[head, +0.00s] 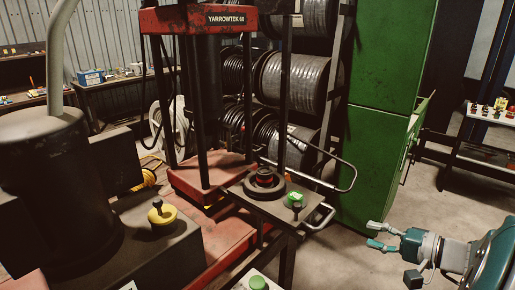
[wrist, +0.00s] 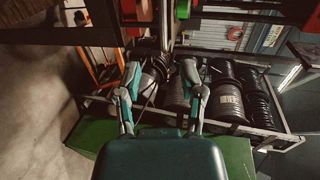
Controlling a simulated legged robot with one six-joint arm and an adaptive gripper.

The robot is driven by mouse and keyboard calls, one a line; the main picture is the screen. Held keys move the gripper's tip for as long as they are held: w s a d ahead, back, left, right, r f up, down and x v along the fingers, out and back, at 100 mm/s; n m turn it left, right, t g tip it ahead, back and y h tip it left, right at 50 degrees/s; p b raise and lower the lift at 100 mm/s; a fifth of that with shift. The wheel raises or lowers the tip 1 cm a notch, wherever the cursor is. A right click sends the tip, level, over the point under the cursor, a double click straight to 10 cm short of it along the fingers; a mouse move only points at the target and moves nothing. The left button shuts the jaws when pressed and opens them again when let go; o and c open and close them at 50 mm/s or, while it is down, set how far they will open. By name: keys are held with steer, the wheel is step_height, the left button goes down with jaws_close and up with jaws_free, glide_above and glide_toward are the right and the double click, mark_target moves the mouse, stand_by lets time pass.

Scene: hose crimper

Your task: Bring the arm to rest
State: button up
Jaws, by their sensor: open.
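My gripper (head: 372,235) is at the lower right of the head view, with teal and grey fingers spread apart and nothing between them. It hangs over bare floor, to the right of the crimper's small side table and apart from it. In the wrist view my gripper (wrist: 160,95) also shows open and empty, with hose reels beyond the fingers.
A green cabinet (head: 375,110) stands behind my gripper. A bent metal rail (head: 352,172) sticks out from the side table. Hose reels (head: 295,85) fill the rack behind the press. A yellow knob (head: 162,213) sits on the dark machine at left.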

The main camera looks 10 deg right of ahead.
steer(key=s+a+n+g+h, duration=0.3)
steer(key=s+a+n+h, duration=0.1)
steer(key=a, duration=0.6)
steer(key=s+a+f+n+g+h, duration=0.1)
steer(key=s+a+n+g+h, duration=0.2)
steer(key=a, duration=0.6)
steer(key=s+n+h, duration=0.1)
steer(key=n+h, duration=0.1)
steer(key=n, duration=0.1)
steer(key=shift+s+a+n+g, duration=0.25)
steer(key=shift+a+n+g, duration=0.05)
steer(key=shift+a+n, duration=0.1)
